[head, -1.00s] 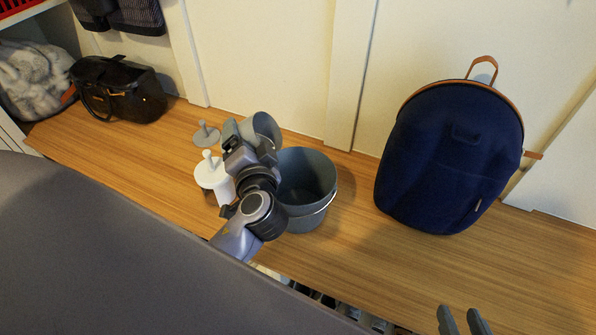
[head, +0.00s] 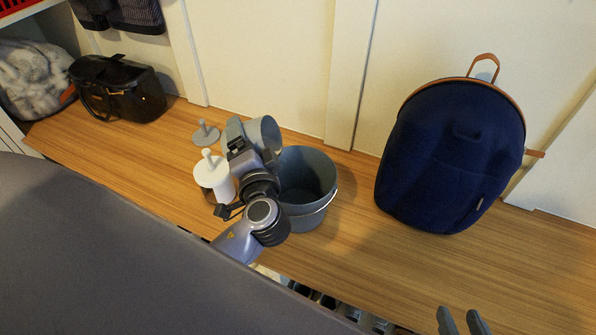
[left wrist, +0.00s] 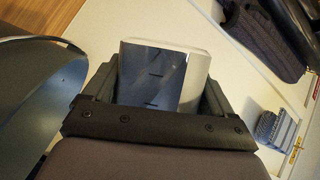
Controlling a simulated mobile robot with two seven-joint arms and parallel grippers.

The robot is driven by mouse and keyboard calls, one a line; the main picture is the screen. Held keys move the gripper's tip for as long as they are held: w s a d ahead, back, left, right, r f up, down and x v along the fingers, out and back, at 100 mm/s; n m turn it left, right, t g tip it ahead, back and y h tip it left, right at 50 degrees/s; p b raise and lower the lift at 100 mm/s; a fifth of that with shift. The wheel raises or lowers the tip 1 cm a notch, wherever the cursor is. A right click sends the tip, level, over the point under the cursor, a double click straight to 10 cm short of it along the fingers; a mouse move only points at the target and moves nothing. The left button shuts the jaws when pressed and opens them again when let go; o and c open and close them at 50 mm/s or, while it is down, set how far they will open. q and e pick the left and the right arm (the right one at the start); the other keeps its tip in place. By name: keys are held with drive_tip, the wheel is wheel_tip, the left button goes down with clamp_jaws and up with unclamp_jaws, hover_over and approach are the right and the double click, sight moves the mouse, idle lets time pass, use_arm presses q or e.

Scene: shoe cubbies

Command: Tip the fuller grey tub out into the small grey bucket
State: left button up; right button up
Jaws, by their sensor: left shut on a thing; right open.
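A grey tub (head: 264,133) is tilted on its side at the left rim of the small grey bucket (head: 308,170), its mouth turned toward the right. My left gripper (head: 241,142) is shut on this tub, which also shows between the fingers in the left wrist view (left wrist: 152,78). The bucket stands upright on the bench; its wall fills the left of the left wrist view (left wrist: 35,105). I see nothing in the visible part of the bucket, and the tub's contents cannot be made out. My right gripper (head: 463,322) is open and empty at the bottom edge.
A black bag (head: 118,88) is farther left. A navy backpack (head: 450,155) stands at right. The wooden bench (head: 355,215) is clear between bucket and backpack.

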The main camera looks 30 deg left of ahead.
use_arm(q)
drive_tip(key=shift+d+f+m+y, duration=0.15)
drive_tip(key=shift+m+y, duration=0.15)
drive_tip(key=shift+m, duration=0.2)
use_arm(e)
drive_tip(key=shift+a+f, duration=0.1)
drive_tip(key=shift+f, duration=0.1)
use_arm(q)
drive_tip(key=shift+w+d+r+m+t, duration=0.25)
drive_tip(key=shift+d+r+m+t, duration=0.1)
drive_tip(key=shift+d+m, duration=0.15)
use_arm(e)
drive_tip(key=shift+w+r, duration=0.1)
drive_tip(key=shift+r, duration=0.1)
use_arm(q)
drive_tip(key=shift+w+d+r+m, duration=0.15)
drive_tip(key=shift+d+m, duration=0.2)
drive_tip(key=shift+m, duration=0.05)
use_arm(e)
drive_tip(key=shift+d, duration=0.2)
use_arm(q)
drive_tip(key=shift+a+r+m+t+p, duration=0.1)
drive_tip(key=shift+r+m+t+p, duration=0.1)
drive_tip(key=shift+m+t+p, duration=0.15)
use_arm(e)
drive_tip(key=shift+d+f, duration=0.1)
